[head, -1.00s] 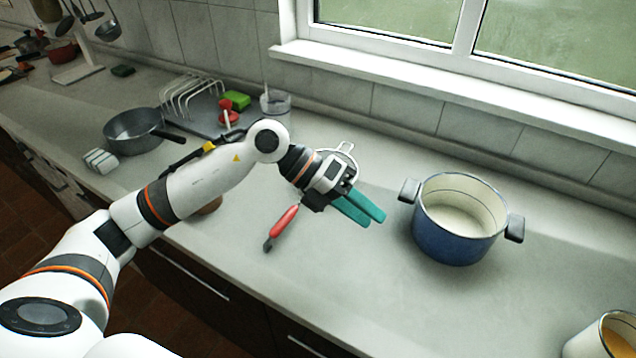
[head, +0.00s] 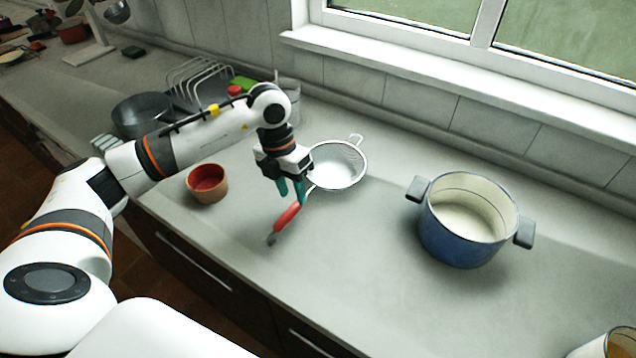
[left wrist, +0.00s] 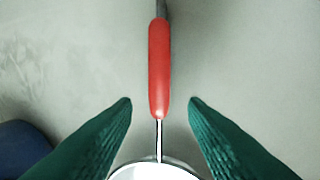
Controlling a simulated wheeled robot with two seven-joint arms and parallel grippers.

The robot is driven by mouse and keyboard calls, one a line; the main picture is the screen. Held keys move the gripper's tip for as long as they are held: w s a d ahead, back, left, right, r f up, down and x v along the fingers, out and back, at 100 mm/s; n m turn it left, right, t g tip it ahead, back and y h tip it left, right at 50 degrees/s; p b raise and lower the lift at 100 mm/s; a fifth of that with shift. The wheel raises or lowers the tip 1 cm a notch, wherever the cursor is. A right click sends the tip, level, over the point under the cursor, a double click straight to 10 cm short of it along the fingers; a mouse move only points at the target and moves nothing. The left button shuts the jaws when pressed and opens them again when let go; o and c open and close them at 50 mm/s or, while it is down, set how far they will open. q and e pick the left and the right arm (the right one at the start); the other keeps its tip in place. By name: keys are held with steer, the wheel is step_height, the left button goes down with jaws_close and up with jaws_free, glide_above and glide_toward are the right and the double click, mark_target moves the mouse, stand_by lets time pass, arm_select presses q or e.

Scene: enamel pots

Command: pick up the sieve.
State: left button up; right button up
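The sieve (head: 337,166) lies on the counter, with a round mesh bowl, a small wire loop at its far rim and a red handle (head: 287,216) pointing to the near left. My left gripper (head: 292,192) points down above the handle's bowl end. In the left wrist view, the red handle (left wrist: 159,70) runs between the two green fingers (left wrist: 160,103), with a gap on each side. The fingers are open and do not touch it. Part of the sieve's white rim (left wrist: 155,172) shows at the bottom there. My right gripper is not in view.
A blue pot (head: 462,225) with two dark handles stands to the right of the sieve. A small terracotta bowl (head: 207,184) stands to the left. A grey pan (head: 142,115) and a wire rack (head: 200,82) are farther back.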

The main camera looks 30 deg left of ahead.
mark_target(295, 204)
arm_select(q)
steer(key=f, duration=0.2)
steer(key=d+f+p, duration=0.1)
steer(key=f, duration=0.2)
steer(key=shift+s, duration=0.15)
steer(key=shift+c, duration=0.6)
jaws_close()
